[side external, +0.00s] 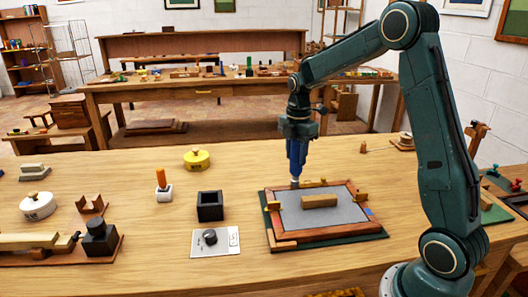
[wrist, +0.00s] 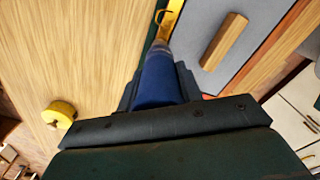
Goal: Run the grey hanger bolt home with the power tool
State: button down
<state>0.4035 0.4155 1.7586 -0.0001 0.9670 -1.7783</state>
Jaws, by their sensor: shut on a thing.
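My gripper (side external: 298,131) is shut on a blue power tool (side external: 297,154), held upright with its nose down. The tool body also shows in the wrist view (wrist: 160,78), between the dark jaws. The pale tip ends at the far rail of a reddish-brown wooden frame (side external: 328,234). In the wrist view the tip is beside a yellow, hook-shaped fitting (wrist: 165,18) on the rail. I cannot tell whether the tip touches anything. The grey hanger bolt is not distinguishable; the tip or fitting may hide it.
A wooden block (side external: 319,201) lies on the frame's grey panel (side external: 290,215). Left of it stand a black open box (side external: 210,206), a dial plate (side external: 215,242), an orange-handled tool (side external: 161,180) and a yellow round pot (side external: 197,160). Bare bench lies between them.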

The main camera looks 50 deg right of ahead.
jog(key=shift+f, duration=0.1)
dwell(0.8)
jog(key=c, duration=1.8)
grip_release()
grip_shut()
jog(key=shift+r, duration=2.6)
